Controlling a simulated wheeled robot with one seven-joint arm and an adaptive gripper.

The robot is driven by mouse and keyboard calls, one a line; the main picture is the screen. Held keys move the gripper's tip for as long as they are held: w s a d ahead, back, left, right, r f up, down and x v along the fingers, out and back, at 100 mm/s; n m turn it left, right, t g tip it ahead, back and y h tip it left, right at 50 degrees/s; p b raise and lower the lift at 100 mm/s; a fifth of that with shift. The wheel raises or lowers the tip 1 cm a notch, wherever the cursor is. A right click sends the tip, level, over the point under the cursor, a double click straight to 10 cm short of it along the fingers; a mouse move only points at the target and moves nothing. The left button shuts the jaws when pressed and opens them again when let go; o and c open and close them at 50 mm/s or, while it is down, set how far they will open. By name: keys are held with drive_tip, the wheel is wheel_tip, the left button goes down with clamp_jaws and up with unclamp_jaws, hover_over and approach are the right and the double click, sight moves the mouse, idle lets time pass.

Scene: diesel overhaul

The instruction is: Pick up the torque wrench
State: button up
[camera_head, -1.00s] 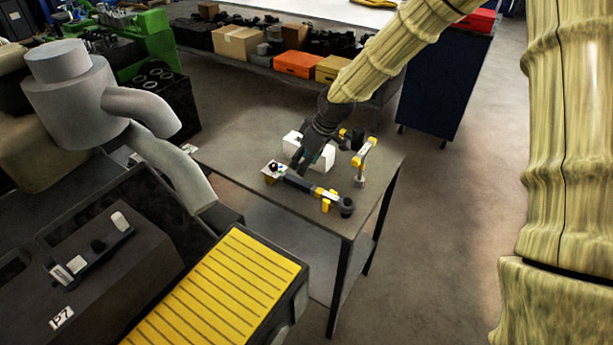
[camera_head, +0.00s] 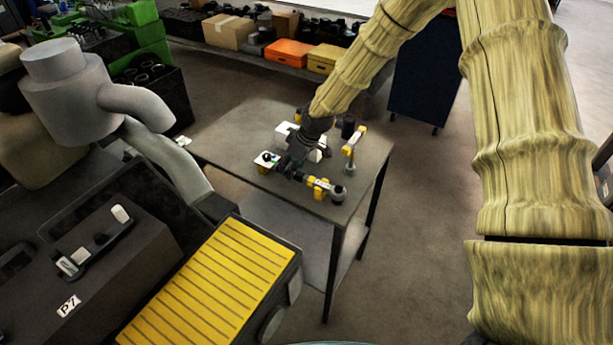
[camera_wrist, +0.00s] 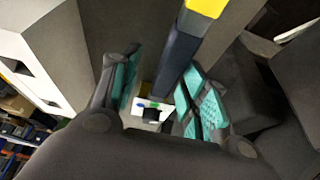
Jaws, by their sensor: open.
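The torque wrench, as I take it, is a long tool with yellow sections (camera_head: 317,184) lying near the front edge of the small table. In the wrist view the dark handle (camera_wrist: 181,52) with a yellow section runs between the teal-padded fingers of my gripper (camera_wrist: 162,88). The fingers are open, and a gap shows on the left side. Whether the right pad touches the handle I cannot tell.
The grey table (camera_head: 232,130) is mostly bare at its left. The yellow-ribbed engine cover (camera_head: 215,285) is at the front.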

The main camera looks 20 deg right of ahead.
drive_tip(key=shift+s+a+f+p, duration=0.15)
drive_tip(key=shift+s+f+p, duration=0.1)
drive_tip(key=shift+s, duration=0.15)
drive_tip(key=shift+s+a+f+p, duration=0.15)
drive_tip(key=shift+s+p, duration=0.1)
drive_tip(key=shift+s, duration=0.1)
drive_tip(key=shift+w+a+f, duration=0.1)
drive_tip(key=shift+w+f, duration=0.05)
drive_tip(key=shift+f, duration=0.1)
drive_tip(key=shift+w+f, duration=0.65)
drive_tip(key=shift+f, duration=0.1)
drive_tip(key=shift+s+r, duration=0.35)
drive_tip(key=shift+c, duration=1.2)
drive_tip(key=shift+w+f, duration=0.2)
clamp_jaws()
drive_tip(key=shift+r, duration=0.1)
